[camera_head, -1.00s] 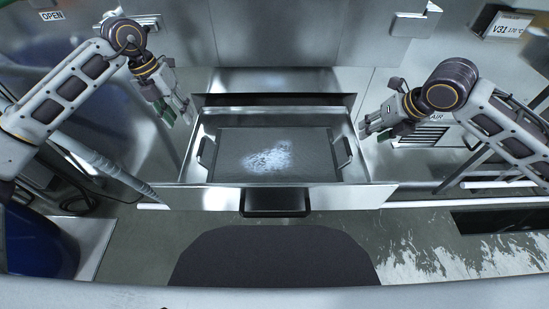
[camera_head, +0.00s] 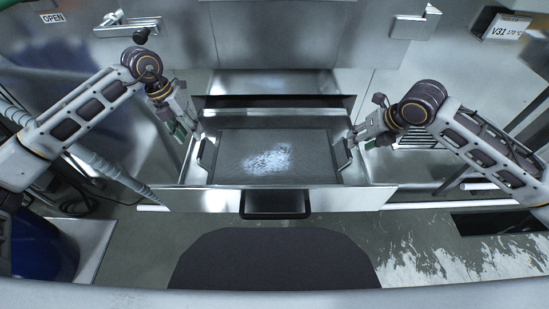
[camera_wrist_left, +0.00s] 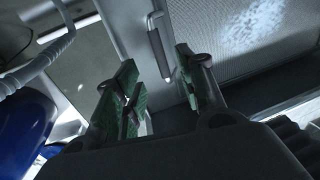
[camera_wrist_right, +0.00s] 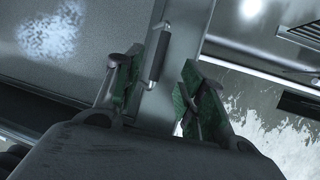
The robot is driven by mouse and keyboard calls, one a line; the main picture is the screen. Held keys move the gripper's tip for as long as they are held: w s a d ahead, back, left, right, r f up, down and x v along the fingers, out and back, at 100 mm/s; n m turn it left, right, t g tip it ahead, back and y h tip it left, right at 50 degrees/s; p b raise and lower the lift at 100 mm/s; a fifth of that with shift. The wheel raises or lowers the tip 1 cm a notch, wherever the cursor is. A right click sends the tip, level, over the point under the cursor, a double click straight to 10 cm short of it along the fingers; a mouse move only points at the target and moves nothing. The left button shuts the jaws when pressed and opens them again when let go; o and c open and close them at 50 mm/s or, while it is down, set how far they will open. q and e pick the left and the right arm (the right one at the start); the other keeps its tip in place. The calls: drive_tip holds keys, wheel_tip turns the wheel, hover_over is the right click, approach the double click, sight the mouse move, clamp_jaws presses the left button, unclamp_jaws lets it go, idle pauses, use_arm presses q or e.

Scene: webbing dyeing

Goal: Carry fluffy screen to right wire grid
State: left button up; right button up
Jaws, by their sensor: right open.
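The fluffy screen (camera_head: 225,170) is a flat grey mesh panel with a white fluffy patch in its middle, lying inside the open metal drawer. It has a dark handle on each side. My left gripper (camera_head: 187,128) is open near the left handle (camera_head: 205,153); in the left wrist view this handle (camera_wrist_left: 160,52) shows between the parted green-padded fingers. My right gripper (camera_head: 360,138) is open near the right handle (camera_head: 343,153); in the right wrist view this handle (camera_wrist_right: 158,55) shows between the fingers. Neither gripper is shut on a handle.
The drawer (camera_head: 215,199) has raised metal walls and a dark front pull (camera_head: 275,204). A blue drum (camera_head: 42,245) and a ribbed hose (camera_head: 110,172) are at the left. A metal cabinet front stands behind.

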sight(200, 148)
use_arm(q)
drive_tip(key=shift+d+f, duration=0.25)
drive_tip(key=shift+f, duration=1)
drive_tip(key=shift+d+f, duration=0.25)
drive_tip(key=shift+f, duration=1)
drive_tip(key=shift+d+f, duration=0.25)
drive_tip(key=shift+f, duration=1)
use_arm(e)
drive_tip(key=shift+x, duration=3.85)
use_arm(q)
clamp_jaws()
use_arm(e)
clamp_jaws()
